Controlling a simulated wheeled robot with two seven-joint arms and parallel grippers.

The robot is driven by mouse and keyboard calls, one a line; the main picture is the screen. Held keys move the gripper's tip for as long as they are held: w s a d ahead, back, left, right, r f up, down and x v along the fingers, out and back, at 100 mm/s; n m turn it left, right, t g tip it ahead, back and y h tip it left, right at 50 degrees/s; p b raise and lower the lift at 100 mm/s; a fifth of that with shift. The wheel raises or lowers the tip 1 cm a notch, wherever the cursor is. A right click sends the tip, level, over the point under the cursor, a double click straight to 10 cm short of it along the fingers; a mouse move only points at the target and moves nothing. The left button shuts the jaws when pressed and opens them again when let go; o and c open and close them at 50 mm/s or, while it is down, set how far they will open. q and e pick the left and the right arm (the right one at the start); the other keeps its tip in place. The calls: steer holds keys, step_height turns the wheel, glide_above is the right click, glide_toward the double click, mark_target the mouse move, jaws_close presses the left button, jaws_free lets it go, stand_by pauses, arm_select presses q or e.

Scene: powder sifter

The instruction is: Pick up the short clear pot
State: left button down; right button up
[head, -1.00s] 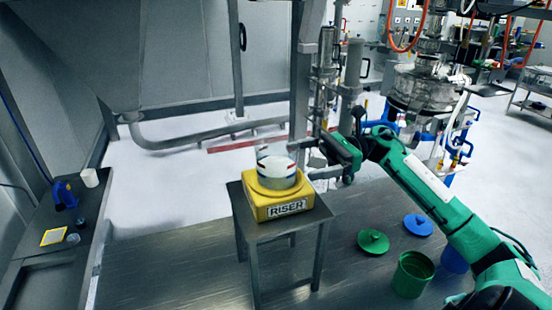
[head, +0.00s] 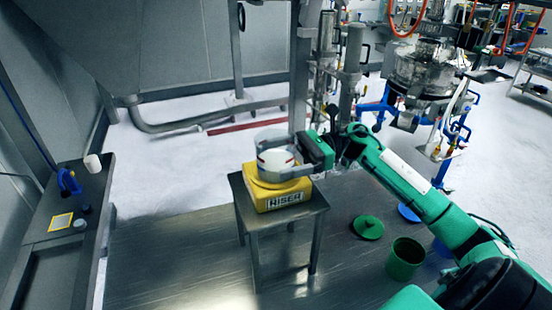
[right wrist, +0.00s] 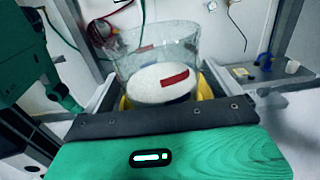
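The short clear pot (head: 274,160) holds white contents and has a red mark. It stands on the yellow riser (head: 280,198), which is on a small metal table (head: 306,212). My right gripper (head: 277,160) reaches in from the right with one finger on the far side of the pot and one on the near side. In the right wrist view the pot (right wrist: 158,58) stands between the two fingers (right wrist: 158,85), with yellow riser showing in gaps beside it. The gripper looks open around the pot. My left gripper is out of view.
A green lid (head: 367,227), a green container (head: 405,259) and a blue lid (head: 408,212) are at the right, near my right arm. A side bench at the left holds a blue tool (head: 69,183), a white cup (head: 93,163) and a yellow-framed square (head: 61,222).

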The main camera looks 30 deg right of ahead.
steer(key=c, duration=0.8)
steer(key=shift+r, duration=0.1)
